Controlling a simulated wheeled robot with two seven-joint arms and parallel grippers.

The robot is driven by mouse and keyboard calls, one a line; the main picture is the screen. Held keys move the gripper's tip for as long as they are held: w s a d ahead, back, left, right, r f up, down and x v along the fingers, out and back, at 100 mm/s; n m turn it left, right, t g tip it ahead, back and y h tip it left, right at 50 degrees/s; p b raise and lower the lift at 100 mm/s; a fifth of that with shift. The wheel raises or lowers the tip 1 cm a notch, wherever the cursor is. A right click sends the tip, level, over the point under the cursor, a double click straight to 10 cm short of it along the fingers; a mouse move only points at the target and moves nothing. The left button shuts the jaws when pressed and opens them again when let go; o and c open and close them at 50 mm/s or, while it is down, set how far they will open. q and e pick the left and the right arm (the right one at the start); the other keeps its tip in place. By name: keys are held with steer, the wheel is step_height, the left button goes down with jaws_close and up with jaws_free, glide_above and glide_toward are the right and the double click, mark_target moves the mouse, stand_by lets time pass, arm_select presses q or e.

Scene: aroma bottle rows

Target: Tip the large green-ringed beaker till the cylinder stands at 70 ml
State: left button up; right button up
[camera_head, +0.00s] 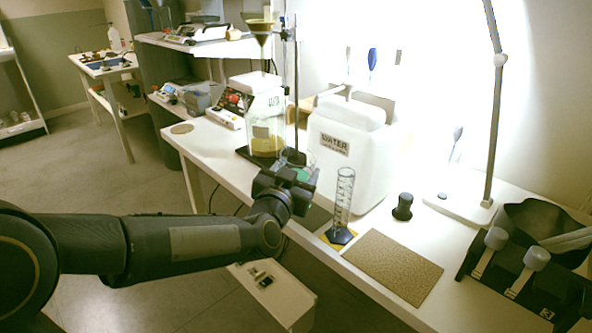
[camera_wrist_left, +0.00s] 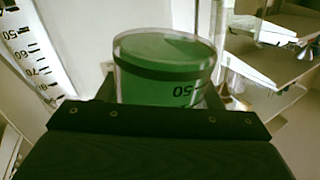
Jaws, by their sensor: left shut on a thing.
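My left gripper (camera_head: 291,178) is shut on the green-ringed beaker (camera_head: 297,157), left of the graduated cylinder. In the left wrist view the beaker (camera_wrist_left: 165,68) shows a dark green band, a pale rim and an upside-down "50" mark. It looks close to upright. The clear cylinder (camera_head: 343,203) stands upright on a dark base over a yellow patch at the bench's front edge. Its scale also shows at the left of the left wrist view (camera_wrist_left: 32,50). The liquid levels in the beaker and the cylinder cannot be read. My right gripper is not in view.
A large white water container (camera_head: 345,160) stands behind the cylinder. A ring stand with a funnel (camera_head: 260,28) above a glass bottle (camera_head: 266,120) is behind the gripper. A brown mat (camera_head: 393,266), a black knob-like object (camera_head: 402,207) and a lamp base (camera_head: 462,205) lie to the right.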

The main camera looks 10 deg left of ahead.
arm_select(q)
steer(key=shift+d+r+m+g+p, duration=0.15)
steer(key=shift+d+r+m+p, duration=0.55)
steer(key=shift+p, duration=0.85)
steer(key=shift+d+r+m+g+p, duration=0.15)
steer(key=shift+d+m+p, duration=0.2)
steer(key=shift+m+p, duration=0.9)
stand_by(1.3)
steer(key=shift+m, duration=0.65)
steer(key=shift+d+r+p, duration=0.3)
steer(key=shift+r+p, duration=0.7)
steer(key=shift+p, duration=0.6)
steer(key=shift+d+r+p, duration=0.3)
steer(key=shift+r+p, duration=0.65)
steer(key=shift+p, duration=0.65)
